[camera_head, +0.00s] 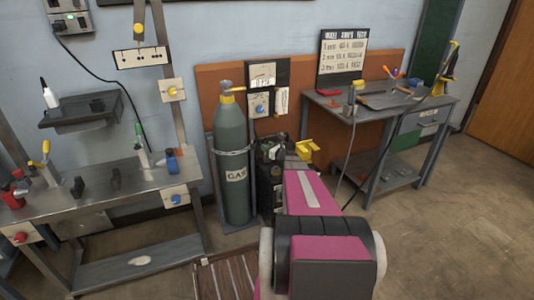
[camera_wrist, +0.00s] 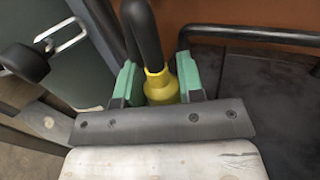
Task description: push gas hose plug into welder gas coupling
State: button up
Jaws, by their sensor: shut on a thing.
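My gripper (camera_wrist: 160,78) is shut on the yellow gas hose plug (camera_wrist: 161,90), with a green finger pad on each side of it. The black hose (camera_wrist: 143,35) runs up from the plug. In the head view, the dark welder (camera_head: 267,185) stands right of the gas cylinder, partly hidden by my pink arm. Its dark top (camera_wrist: 275,105) seems to fill the right of the wrist view, with a black bar above it. I cannot make out the gas coupling in either view, nor whether the plug touches it.
The grey-green gas cylinder (camera_head: 232,165) stands close left of the welder, chained upright. A metal bench (camera_head: 95,200) with clamps is at left. A grey table (camera_head: 400,105) with tools is at right, with cables hanging from it. Floor at right is open.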

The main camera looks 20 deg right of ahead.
notch_tip(320, 180, up, 10)
dwell(0.7)
jog(key=shift+r, duration=0.15)
jog(key=shift+r, duration=2.6)
